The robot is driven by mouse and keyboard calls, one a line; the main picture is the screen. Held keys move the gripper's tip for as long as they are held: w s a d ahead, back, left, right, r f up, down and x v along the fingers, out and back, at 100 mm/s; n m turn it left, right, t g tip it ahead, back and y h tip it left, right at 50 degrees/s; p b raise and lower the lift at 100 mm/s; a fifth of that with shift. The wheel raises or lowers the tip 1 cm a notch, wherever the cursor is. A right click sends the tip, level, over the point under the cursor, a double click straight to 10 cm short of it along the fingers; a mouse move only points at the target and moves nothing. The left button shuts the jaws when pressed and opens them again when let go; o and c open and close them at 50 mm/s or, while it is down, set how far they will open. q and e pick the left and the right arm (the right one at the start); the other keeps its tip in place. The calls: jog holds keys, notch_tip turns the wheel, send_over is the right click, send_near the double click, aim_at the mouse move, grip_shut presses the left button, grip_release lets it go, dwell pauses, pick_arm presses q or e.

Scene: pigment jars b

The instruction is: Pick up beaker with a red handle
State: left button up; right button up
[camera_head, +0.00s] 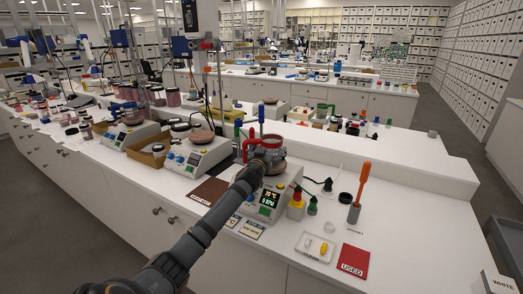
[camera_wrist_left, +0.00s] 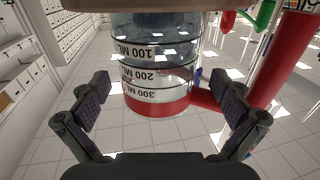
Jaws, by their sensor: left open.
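The beaker (camera_wrist_left: 150,62) is clear glass with a red band, white volume labels and a red handle (camera_wrist_left: 275,65). It shows upside down in the left wrist view, between and beyond the fingers of my left gripper (camera_wrist_left: 165,105). These fingers are open and spread to either side of it, with no clear contact. In the head view the beaker's red rim (camera_head: 262,141) shows above the hot plate with a lit display (camera_head: 268,201). There my left gripper (camera_head: 268,157) overlaps the beaker and hides part of it. My right gripper is out of view.
Another hot plate (camera_head: 197,158) with a vessel stands to the left. The right bench end has free room.

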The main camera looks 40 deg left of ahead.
pick_arm(q)
jog(key=shift+w+a+f, duration=0.1)
jog(key=shift+w+a, duration=0.05)
jog(key=shift+w, duration=0.5)
jog(key=shift+s, duration=0.2)
jog(key=shift+c, duration=1.3)
jog(key=c, duration=1.2)
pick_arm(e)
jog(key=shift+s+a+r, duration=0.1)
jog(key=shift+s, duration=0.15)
